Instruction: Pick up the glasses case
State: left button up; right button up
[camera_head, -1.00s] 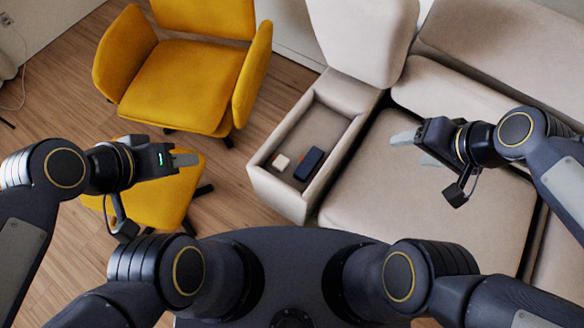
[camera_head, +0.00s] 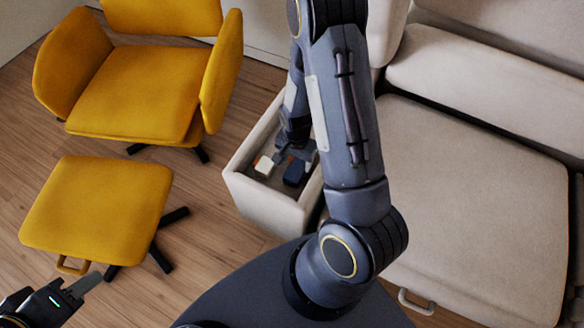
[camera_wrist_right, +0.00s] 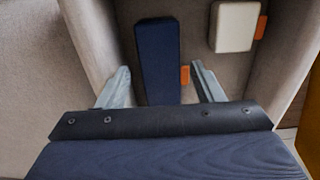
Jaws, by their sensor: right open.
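The glasses case looks to be the dark blue oblong box (camera_head: 294,173) on the floor of the open storage compartment (camera_head: 268,208) in the sofa. In the right wrist view the case (camera_wrist_right: 158,50) lies lengthwise between the finger tips, with a small orange piece at its right edge. My right gripper (camera_head: 291,152) reaches down into the compartment. In the right wrist view it is open (camera_wrist_right: 161,70), one finger on each side of the case, with gaps visible. My left gripper (camera_head: 88,284) is at the lower left, away from the sofa; its finger gap is unclear.
A small cream box (camera_head: 263,165) with an orange piece lies beside the case; it shows in the right wrist view too (camera_wrist_right: 234,26). The compartment walls stand close around the gripper. A yellow chair (camera_head: 140,90) and yellow footstool (camera_head: 98,208) stand at left.

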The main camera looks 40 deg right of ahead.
aim_at(296, 170)
notch_tip(296, 170, down, 6)
jog(key=shift+f+b, duration=0.1)
jog(key=shift+b, duration=0.7)
jog(key=c, duration=0.8)
